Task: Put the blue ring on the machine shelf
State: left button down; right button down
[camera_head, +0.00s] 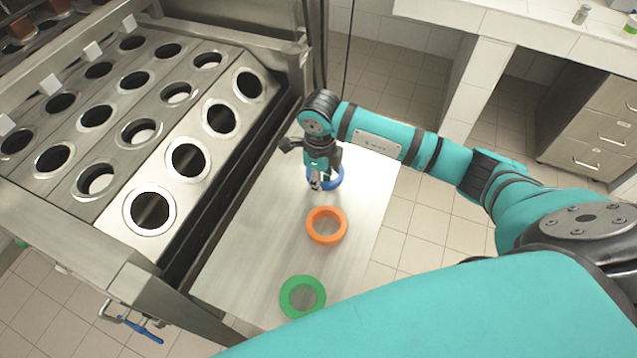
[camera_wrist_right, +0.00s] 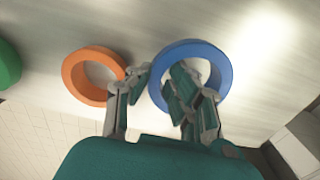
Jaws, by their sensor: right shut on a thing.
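The blue ring (camera_head: 337,179) is at the far end of a flat metal surface (camera_head: 262,222) beside the machine, partly hidden by my right gripper (camera_head: 316,182). In the right wrist view the blue ring (camera_wrist_right: 196,46) sits at my right gripper (camera_wrist_right: 158,82). One finger is outside the ring's left wall and the other is at its opening, with the wall between them. The right gripper is shut on the ring's wall. I cannot tell whether the ring touches the surface. My left gripper is not in view.
An orange ring (camera_head: 327,225) and a green ring (camera_head: 303,297) lie nearer on the same surface. The steel machine with rows of round holes (camera_head: 150,212) stands at left. A white counter with drawers (camera_head: 597,122) is at upper right.

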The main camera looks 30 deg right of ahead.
notch_tip(320, 180, down, 3)
jog(key=shift+s+a+r+p, duration=0.1)
jog(key=shift+a+r+p, duration=0.1)
jog(key=shift+p, duration=0.1)
jog(key=shift+f, duration=0.2)
jog(key=shift+f, duration=0.1)
jog(key=shift+f, duration=0.15)
jog(key=c, duration=1.2)
grip_release()
